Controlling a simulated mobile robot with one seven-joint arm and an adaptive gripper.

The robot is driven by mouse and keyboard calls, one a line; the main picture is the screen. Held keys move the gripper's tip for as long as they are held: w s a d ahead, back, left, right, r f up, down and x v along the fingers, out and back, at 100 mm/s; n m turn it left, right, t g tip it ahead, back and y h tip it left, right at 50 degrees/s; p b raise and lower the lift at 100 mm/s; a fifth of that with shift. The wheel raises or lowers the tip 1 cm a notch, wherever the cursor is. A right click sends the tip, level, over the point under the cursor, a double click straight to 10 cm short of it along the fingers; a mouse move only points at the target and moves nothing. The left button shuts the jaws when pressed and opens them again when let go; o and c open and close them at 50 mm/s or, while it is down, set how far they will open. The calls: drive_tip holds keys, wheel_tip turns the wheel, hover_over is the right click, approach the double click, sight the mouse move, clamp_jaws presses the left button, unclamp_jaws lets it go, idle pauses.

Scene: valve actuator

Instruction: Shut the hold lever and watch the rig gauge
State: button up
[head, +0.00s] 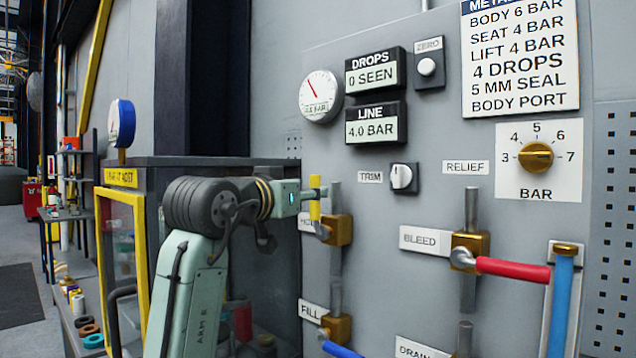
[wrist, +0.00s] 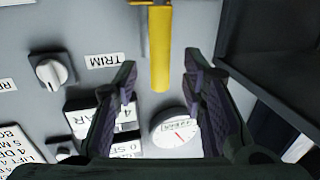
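The yellow hold lever (head: 315,211) points up along its grey pipe, above a brass valve (head: 338,230) and beside a partly hidden label. In the wrist view, which is upside down, the lever (wrist: 160,50) reaches between the spread fingers of my gripper (wrist: 160,85). Gaps show on both sides, so my gripper is open. In the head view the fingers cannot be made out clearly. A white dial gauge (head: 320,97) with a red needle is on the panel, also in the wrist view (wrist: 176,131). Its lettering is too small to read surely.
A red bleed lever (head: 513,269) sticks out right, and a blue lever (head: 341,350) sits below. The line display (head: 374,128) reads 4.0 BAR; the drops display (head: 371,76) reads 0 SEEN. A blue-rimmed gauge (head: 121,122) stands on the cabinet at left.

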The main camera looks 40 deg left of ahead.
sight(316, 216)
drive_tip(key=shift+w+a+p, duration=0.2)
drive_tip(key=shift+w+p, duration=0.1)
drive_tip(key=shift+w, duration=0.75)
drive_tip(key=shift+w+a+p, duration=0.2)
drive_tip(key=shift+w+p, duration=0.05)
drive_tip(key=shift+w, duration=0.8)
drive_tip(key=shift+c, duration=0.3)
clamp_jaws()
